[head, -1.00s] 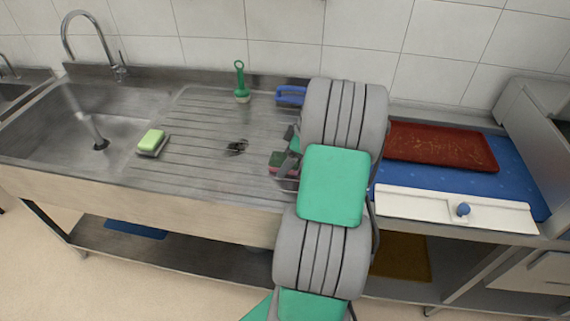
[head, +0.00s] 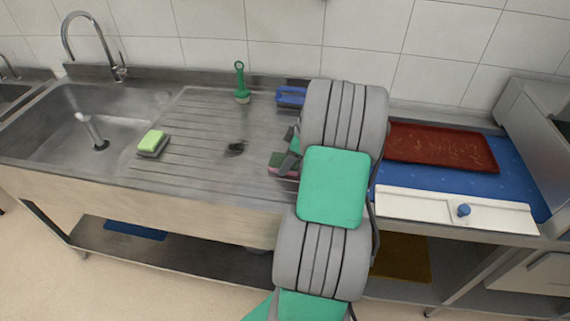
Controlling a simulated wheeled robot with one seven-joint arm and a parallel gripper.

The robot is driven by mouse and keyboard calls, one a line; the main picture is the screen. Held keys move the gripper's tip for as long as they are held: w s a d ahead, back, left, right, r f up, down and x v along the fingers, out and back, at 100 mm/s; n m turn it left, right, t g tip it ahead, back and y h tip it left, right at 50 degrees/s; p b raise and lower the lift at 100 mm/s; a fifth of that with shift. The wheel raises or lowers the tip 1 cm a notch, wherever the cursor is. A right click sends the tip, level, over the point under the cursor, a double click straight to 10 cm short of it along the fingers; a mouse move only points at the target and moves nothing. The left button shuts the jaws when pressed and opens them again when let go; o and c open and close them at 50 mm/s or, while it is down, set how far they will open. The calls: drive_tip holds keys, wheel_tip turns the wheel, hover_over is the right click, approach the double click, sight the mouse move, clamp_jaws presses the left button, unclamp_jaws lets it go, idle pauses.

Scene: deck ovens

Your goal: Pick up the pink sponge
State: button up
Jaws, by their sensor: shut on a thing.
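The pink sponge (head: 279,170) has a dark green top layer and lies at the right end of the ribbed steel drainboard (head: 200,185). Its right part is hidden behind my arm. My gripper (head: 288,160) is at the sponge, seen from behind and mostly covered by my own arm. It is shut on the sponge, though the fingertips are hard to make out. I cannot tell whether the sponge is clear of the drainboard.
A light green and grey sponge (head: 153,143) lies left, near the sink basin (head: 60,130). A red tray (head: 440,147) lies on a blue surface at right.

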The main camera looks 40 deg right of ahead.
sight(283, 160)
drive_tip(key=shift+c, duration=0.8)
drive_tip(key=shift+r, duration=0.45)
wheel_tip(283, 160, up, 3)
drive_tip(key=shift+s+r+b, duration=0.1)
drive_tip(key=shift+s+b, duration=0.05)
drive_tip(key=shift+b, duration=0.2)
drive_tip(key=s+a+r+b, duration=0.1)
drive_tip(key=s+a+r, duration=0.3)
drive_tip(key=s+r, duration=0.5)
drive_tip(key=s, duration=0.4)
drive_tip(key=shift+r, duration=0.2)
